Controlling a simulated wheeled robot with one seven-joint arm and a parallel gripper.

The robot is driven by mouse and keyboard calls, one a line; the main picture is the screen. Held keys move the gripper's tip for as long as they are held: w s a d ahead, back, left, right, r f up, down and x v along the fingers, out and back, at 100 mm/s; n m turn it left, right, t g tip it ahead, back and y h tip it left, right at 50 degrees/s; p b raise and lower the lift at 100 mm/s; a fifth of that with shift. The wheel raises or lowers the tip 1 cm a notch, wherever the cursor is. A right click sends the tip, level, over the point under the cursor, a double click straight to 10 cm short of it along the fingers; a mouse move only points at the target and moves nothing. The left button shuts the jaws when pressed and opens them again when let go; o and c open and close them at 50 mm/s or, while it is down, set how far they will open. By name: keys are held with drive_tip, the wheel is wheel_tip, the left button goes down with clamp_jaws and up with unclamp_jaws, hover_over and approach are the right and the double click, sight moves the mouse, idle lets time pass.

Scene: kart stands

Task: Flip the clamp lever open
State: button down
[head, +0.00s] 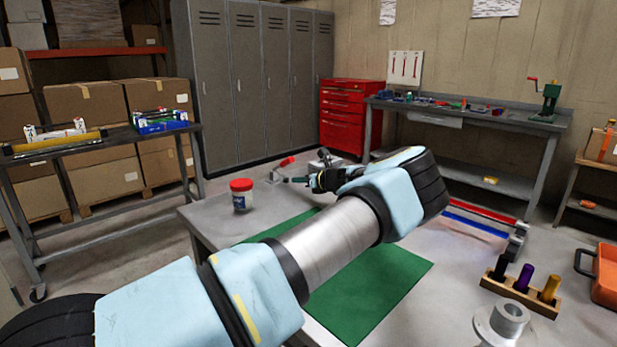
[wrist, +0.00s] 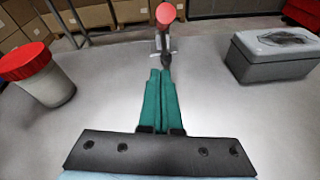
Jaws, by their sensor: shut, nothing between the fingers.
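The clamp stands on the grey table. Its lever has a red grip (head: 287,161), and the grip also shows at the top middle of the wrist view (wrist: 166,13). The clamp's grey metal body (wrist: 160,42) is below the grip in that view. My gripper (wrist: 160,72) has green fingers pressed together with nothing between them. The fingertips point at the clamp, low and close in front of it. I cannot tell whether they touch it. In the head view my gripper (head: 288,180) is beside the clamp, and my arm crosses the table.
A white jar with a red lid (head: 241,194) stands left of the clamp. A grey box (wrist: 272,55) is right of it in the wrist view. A green mat (head: 375,290) lies under my arm. A wooden rack of pegs (head: 520,290) and an orange bin (head: 606,275) are at the right.

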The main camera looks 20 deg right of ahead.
drive_tip(key=shift+x, duration=1)
drive_tip(key=r, duration=0.1)
drive_tip(key=w+r+p, duration=0.1)
drive_tip(key=shift+w+r, duration=0.1)
drive_tip(key=shift+r, duration=0.15)
drive_tip(key=shift+w+a+r+p, duration=0.1)
drive_tip(key=shift+w+r+p, duration=0.3)
drive_tip(key=shift+p, duration=0.05)
drive_tip(key=shift+r, duration=0.1)
